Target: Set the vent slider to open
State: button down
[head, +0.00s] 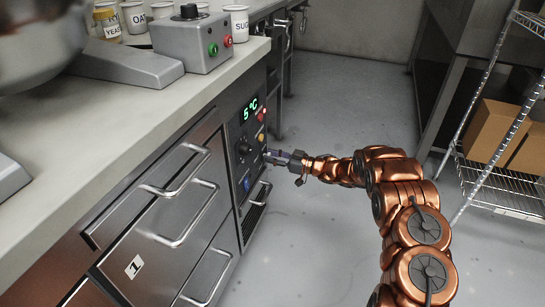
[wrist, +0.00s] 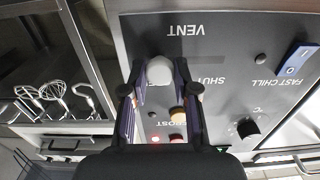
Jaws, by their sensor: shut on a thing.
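The vent slider has a pale grey cap (wrist: 159,70), seen in the wrist view under the upside-down VENT label (wrist: 185,30). The upside-down SHUT label (wrist: 207,80) is just right of the cap. My gripper (wrist: 165,82) is shut on the cap, one finger on each side. No OPEN label can be read, and part of the panel is hidden behind my gripper. In the head view my gripper (head: 276,157) reaches the dark control panel (head: 240,127) from the right and hides the slider.
Close to the slider are a black knob (wrist: 247,128) and a blue FAST CHILL switch (wrist: 297,62). Steel drawers (head: 170,215) with bar handles are left of the panel. Open floor (head: 320,110) lies right, before a wire rack (head: 480,170) with cardboard boxes (head: 492,130).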

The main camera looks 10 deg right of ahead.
jog(key=shift+w+d, duration=0.1)
jog(key=c, duration=0.9)
grip_release()
jog(key=shift+o, duration=0.2)
jog(key=shift+d, duration=0.1)
jog(key=v, duration=1.2)
